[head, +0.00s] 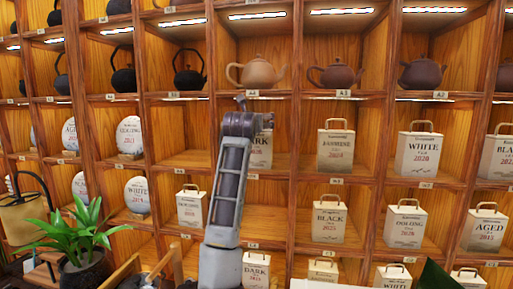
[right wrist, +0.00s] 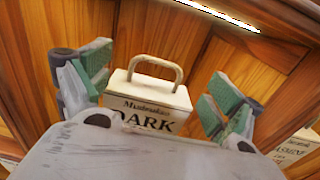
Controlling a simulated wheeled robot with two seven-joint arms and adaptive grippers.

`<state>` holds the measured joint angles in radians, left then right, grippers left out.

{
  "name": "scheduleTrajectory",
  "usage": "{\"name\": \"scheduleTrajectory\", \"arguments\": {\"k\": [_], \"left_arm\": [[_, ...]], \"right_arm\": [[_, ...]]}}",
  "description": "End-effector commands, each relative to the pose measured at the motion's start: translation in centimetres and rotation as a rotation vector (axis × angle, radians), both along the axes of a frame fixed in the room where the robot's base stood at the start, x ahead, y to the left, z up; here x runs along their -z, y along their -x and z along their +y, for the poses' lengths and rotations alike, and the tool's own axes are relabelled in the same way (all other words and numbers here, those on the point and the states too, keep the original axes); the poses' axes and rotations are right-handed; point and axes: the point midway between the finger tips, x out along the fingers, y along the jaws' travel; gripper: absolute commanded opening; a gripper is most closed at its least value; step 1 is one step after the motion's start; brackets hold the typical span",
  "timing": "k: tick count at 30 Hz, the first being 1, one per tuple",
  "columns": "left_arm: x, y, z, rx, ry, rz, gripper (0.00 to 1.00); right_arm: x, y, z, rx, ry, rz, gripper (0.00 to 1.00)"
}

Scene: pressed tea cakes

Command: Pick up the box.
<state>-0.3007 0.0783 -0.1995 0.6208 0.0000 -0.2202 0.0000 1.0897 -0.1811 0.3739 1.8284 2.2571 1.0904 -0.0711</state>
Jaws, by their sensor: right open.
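The white tea box marked "DARK" (head: 263,152) stands upright in a wooden shelf compartment in the middle of the head view. My right arm covers its left part there. My right gripper (head: 252,112) is at this compartment in the head view. In the right wrist view the box (right wrist: 150,108) shows its label and a tan handle on top, between the two spread, green-padded fingers of my right gripper (right wrist: 158,92). The fingers are open, with a visible gap on either side of the box. The lower part of the box is hidden by the gripper body. My left gripper is not in view.
A similar box marked "JASMINE" (head: 336,150) stands one compartment to the right, and a "WHITE" box (head: 419,157) beyond it. A tan teapot (head: 257,73) sits on the shelf above. Wooden dividers flank the compartment. A potted plant (head: 78,235) stands at lower left.

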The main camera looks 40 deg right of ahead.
Motion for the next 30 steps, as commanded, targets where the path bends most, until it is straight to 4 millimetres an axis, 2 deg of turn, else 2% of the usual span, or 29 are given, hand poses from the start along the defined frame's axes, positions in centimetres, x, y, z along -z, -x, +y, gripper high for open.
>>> {"name": "scheduleTrajectory", "arguments": {"k": [14, 30], "left_arm": [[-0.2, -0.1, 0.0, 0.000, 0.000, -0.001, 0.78], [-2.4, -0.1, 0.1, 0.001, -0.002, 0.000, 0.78]], "right_arm": [[0.0, -0.2, -0.3, 0.000, 0.000, 0.000, 0.92], [-0.3, -3.0, -3.3, 0.000, -0.001, 0.001, 0.92]]}}
